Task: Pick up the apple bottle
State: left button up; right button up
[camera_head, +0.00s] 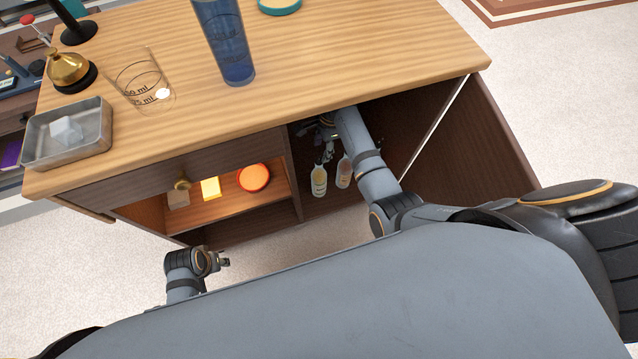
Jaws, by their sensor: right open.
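Two small bottles stand side by side in the open right compartment of the wooden cabinet. The left bottle (319,181) has a pale yellowish label, and the right bottle (343,173) has a pale body with an orange-toned label. The labels are too small to tell which is the apple bottle. My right gripper (324,153) reaches into this compartment, open, just above and behind the bottle necks as seen here. Its fingers are dark and partly hidden by my forearm. My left gripper (222,261) is low in front of the cabinet, away from the bottles, its jaws too small to read.
The cabinet top (330,60) overhangs the compartment. An open door (475,145) stands at its right. The left shelf holds a round orange item (253,177) and a yellow block (210,188). A blue cup (224,45), clear glass (145,85) and metal tray (68,135) stand on top.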

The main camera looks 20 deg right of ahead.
aim_at(319, 165)
jog(key=shift+f, duration=0.45)
jog(key=f, duration=0.1)
jog(key=f+b, duration=0.2)
jog(key=f, duration=0.1)
jog(key=shift+a+f, duration=0.1)
jog(key=shift+a, duration=0.25)
jog(key=shift+f, duration=0.1)
jog(key=shift+f+b, duration=0.4)
jog(key=shift+b, duration=0.05)
jog(key=f+b, duration=0.1)
jog(key=f, duration=0.1)
jog(key=f+b, duration=0.1)
jog(key=f, duration=0.1)
jog(key=shift+a+f+b, duration=0.2)
jog(key=shift+f+b, duration=0.05)
jog(key=shift+b, duration=0.05)
pick_arm(q)
jog(key=shift+t+h, duration=0.5)
jog(key=shift+t, duration=0.2)
jog(key=d+r, duration=0.2)
jog(key=r, duration=0.1)
jog(key=d+r, duration=0.1)
jog(key=r, duration=0.1)
jog(key=shift+w, duration=0.15)
jog(key=shift+f, duration=0.1)
pick_arm(e)
grip_shut()
jog(key=shift+r, duration=0.1)
